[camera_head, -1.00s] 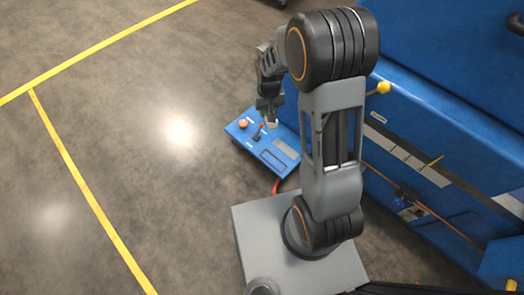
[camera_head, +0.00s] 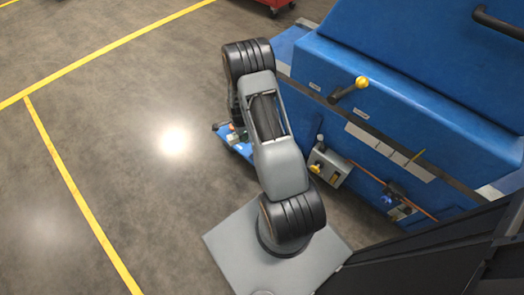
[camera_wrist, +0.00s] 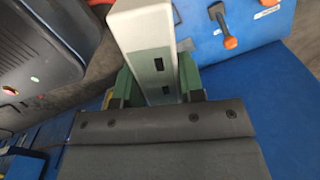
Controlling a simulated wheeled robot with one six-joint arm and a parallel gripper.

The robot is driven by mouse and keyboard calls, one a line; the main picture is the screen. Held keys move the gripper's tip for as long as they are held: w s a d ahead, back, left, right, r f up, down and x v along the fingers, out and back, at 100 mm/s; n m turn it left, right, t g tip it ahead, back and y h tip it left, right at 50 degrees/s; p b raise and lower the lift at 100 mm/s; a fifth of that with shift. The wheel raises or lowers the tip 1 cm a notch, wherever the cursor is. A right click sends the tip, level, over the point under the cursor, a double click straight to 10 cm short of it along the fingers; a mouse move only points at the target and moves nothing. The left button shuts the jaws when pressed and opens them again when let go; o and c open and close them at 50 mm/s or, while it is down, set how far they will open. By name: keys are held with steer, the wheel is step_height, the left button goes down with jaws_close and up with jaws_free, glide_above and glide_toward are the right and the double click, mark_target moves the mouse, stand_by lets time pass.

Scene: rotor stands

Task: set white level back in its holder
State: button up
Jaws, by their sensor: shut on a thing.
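The white level (camera_wrist: 142,28), a pale block with a darker grey-green face and small dark slots, stands between the green fingers of my gripper (camera_wrist: 158,82) in the wrist view. My gripper is shut on it. The level's lower end is hidden behind the dark gripper body. In the head view my arm covers the gripper and the level. I cannot make out the level's holder in either view.
A blue control box (camera_head: 240,150) is partly hidden behind my arm. The large blue machine (camera_head: 395,95) fills the right, with a yellow-knobbed lever (camera_head: 348,90) sticking out. An orange-tipped lever (camera_wrist: 230,42) is close right of the level. Floor at left is clear.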

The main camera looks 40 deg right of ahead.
steer(key=shift+s+d+f+m+b, duration=0.8)
steer(key=shift+d+f+m, duration=0.4)
steer(key=shift+f+m, duration=1.5)
steer(key=shift+s+d+f+m+b, duration=0.9)
steer(key=shift+f+m, duration=1.05)
steer(key=shift+f, duration=1.4)
steer(key=shift+s+d+f+m+b, duration=0.5)
steer(key=shift+s+d+f+m, duration=0.75)
steer(key=shift+f+m, duration=1.45)
steer(key=shift+w+d+f+n+b, duration=0.2)
steer(key=shift+f+b, duration=0.05)
steer(key=shift+f, duration=0.15)
steer(key=shift+w+d+f+n+b, duration=0.15)
steer(key=shift+w+f+b, duration=0.1)
steer(key=shift+f, duration=0.1)
steer(key=shift+f+b, duration=0.2)
steer(key=shift+b, duration=0.2)
steer(key=shift+f+b, duration=0.7)
steer(key=shift+f, duration=0.05)
steer(key=shift+f, duration=0.25)
steer(key=shift+f+b, duration=0.35)
steer(key=shift+b, duration=0.2)
steer(key=shift+f+b, duration=0.35)
steer(key=shift+b, duration=0.15)
